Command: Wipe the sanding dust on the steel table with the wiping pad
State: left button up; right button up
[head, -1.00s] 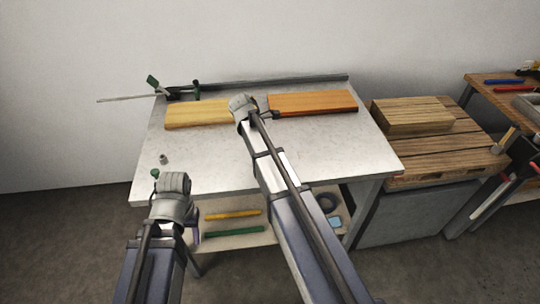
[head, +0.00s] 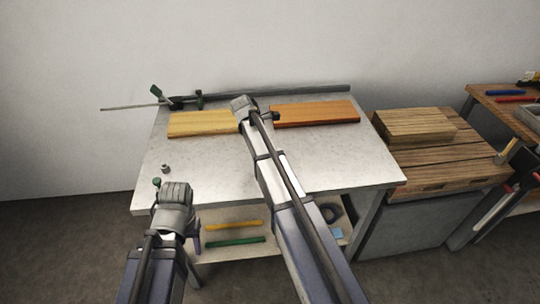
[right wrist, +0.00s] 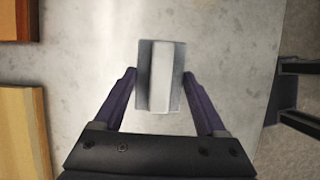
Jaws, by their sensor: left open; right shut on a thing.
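The steel table (head: 300,170) is pale grey with a mottled top. I cannot tell the sanding dust apart from this mottling. My right gripper (right wrist: 160,80) is shut on the wiping pad (right wrist: 160,62), a grey block with a pale raised strip along its middle. The pad is over the table top; whether it touches the steel I cannot tell.
A yellow board (head: 203,123) and an orange board (head: 314,113) lie along the back of the table. A green-and-dark clamp (head: 180,100) is at the back left corner. A small grey piece (head: 166,169) sits at the left. A wooden pallet (head: 430,165) stands right of the table.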

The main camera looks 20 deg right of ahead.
jog(key=shift+w+d, duration=0.25)
jog(key=shift+w, duration=0.75)
jog(key=shift+w+d, duration=0.2)
jog(key=shift+w, duration=0.75)
notch_tip(320, 180, up, 6)
jog(key=p, duration=0.6)
notch_tip(320, 180, up, 3)
jog(key=p, duration=0.3)
jog(key=shift+s, duration=0.1)
